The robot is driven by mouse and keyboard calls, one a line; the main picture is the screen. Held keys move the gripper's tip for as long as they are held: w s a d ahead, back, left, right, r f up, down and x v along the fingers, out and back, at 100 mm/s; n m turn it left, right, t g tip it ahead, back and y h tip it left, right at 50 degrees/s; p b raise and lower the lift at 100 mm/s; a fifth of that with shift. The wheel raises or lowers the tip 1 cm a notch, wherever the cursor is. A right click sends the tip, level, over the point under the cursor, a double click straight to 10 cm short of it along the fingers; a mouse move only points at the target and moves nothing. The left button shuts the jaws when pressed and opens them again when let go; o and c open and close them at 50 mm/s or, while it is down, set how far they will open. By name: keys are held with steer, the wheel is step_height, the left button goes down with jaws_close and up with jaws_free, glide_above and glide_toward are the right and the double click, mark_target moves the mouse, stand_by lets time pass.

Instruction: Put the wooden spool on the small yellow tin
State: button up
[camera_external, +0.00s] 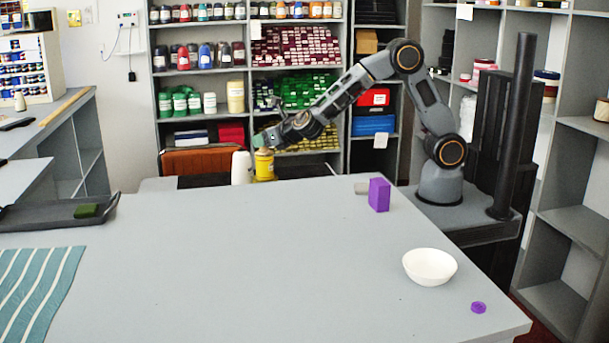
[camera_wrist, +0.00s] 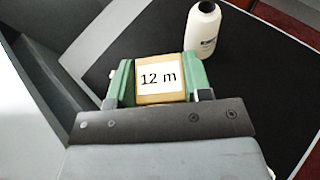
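In the wrist view the wooden spool (camera_wrist: 163,98) is a tan block with a white label reading "12 m". My gripper (camera_wrist: 163,84) has its green fingers pressed on both sides of it. In the external view my gripper (camera_external: 262,138) is just above the small yellow tin (camera_external: 264,165), which stands upright beyond the grey counter's back edge. The spool is hard to make out there, so I cannot tell whether it touches the tin. The tin is not visible in the wrist view.
A white bottle (camera_external: 241,167) stands close to the left of the tin; it also shows in the wrist view (camera_wrist: 201,30) on a dark surface. A purple block (camera_external: 379,195), white bowl (camera_external: 430,266) and purple disc (camera_external: 478,307) are on the counter. Its middle is clear.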

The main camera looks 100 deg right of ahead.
steer(key=o, duration=0.4)
steer(key=shift+o, duration=0.2)
steer(key=shift+r, duration=0.1)
steer(key=shift+r+p, duration=0.25)
steer(key=shift+p, duration=0.1)
steer(key=b+v, duration=0.1)
steer(key=v, duration=1.1)
steer(key=s+a+m+g+y, duration=0.15)
steer(key=s+m+g, duration=0.35)
steer(key=s+m, duration=0.75)
steer(key=s+a+f+m+y, duration=0.1)
steer(key=s+a+m+y, duration=0.1)
steer(key=a+m, duration=0.1)
steer(key=s+a+m+y, duration=0.3)
steer(key=m, duration=0.3)
steer(key=s+a+f+m+y, duration=0.1)
steer(key=s+a+m+y, duration=0.1)
steer(key=s+a+m, duration=0.1)
steer(key=shift+f+m+g+y, duration=0.3)
steer(key=shift+m+g, duration=0.1)
steer(key=shift+m, duration=0.45)
steer(key=shift+s+a+m+y, duration=0.25)
steer(key=shift+a+m, duration=0.15)
steer(key=shift+a, duration=0.05)
